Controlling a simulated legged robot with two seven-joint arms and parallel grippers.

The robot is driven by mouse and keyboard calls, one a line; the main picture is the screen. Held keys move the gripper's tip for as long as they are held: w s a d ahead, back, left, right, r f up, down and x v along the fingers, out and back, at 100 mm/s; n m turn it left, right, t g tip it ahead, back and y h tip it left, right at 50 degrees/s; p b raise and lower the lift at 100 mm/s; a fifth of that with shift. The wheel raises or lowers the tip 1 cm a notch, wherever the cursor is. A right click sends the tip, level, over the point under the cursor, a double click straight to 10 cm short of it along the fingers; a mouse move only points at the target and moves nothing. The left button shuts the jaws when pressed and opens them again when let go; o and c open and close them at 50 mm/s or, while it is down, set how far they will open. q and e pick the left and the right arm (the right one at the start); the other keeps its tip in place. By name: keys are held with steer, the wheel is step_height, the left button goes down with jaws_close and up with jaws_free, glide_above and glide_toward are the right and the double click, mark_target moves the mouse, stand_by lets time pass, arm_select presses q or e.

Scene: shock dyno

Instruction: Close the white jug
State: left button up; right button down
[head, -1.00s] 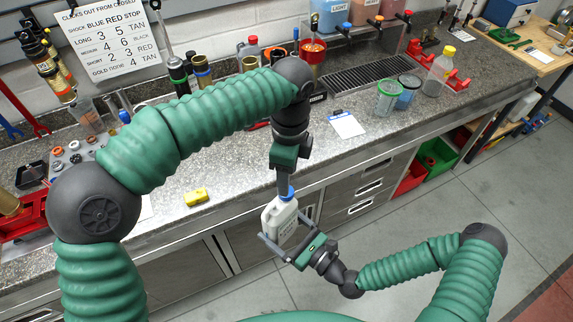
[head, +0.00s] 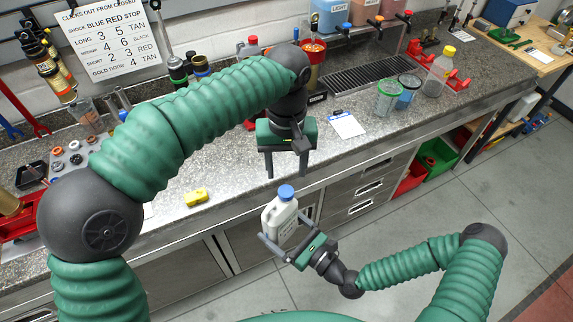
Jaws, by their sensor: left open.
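The white jug (head: 281,222) is held upright off the counter's front edge, in front of the drawers. A blue cap (head: 286,192) sits on its mouth; I cannot tell how tight it is. My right gripper (head: 287,232) is shut on the jug's body, one finger on each side. My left gripper (head: 286,170) is open and empty above and behind the cap, with its two fingers pointing down and apart from it.
The grey speckled counter (head: 235,168) runs behind the jug. On it are a yellow block (head: 195,197), a white note sheet (head: 347,124), a green-rimmed cup (head: 388,98) and a yellow-capped bottle (head: 439,72).

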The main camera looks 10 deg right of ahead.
mark_target(286, 190)
arm_select(q)
step_height(286, 190, down, 8)
stand_by(0.5)
jaws_close()
steer(key=m, duration=0.4)
steer(key=shift+m, duration=0.3)
steer(key=m, duration=0.7)
steer(key=shift+o, duration=0.8)
jaws_free()
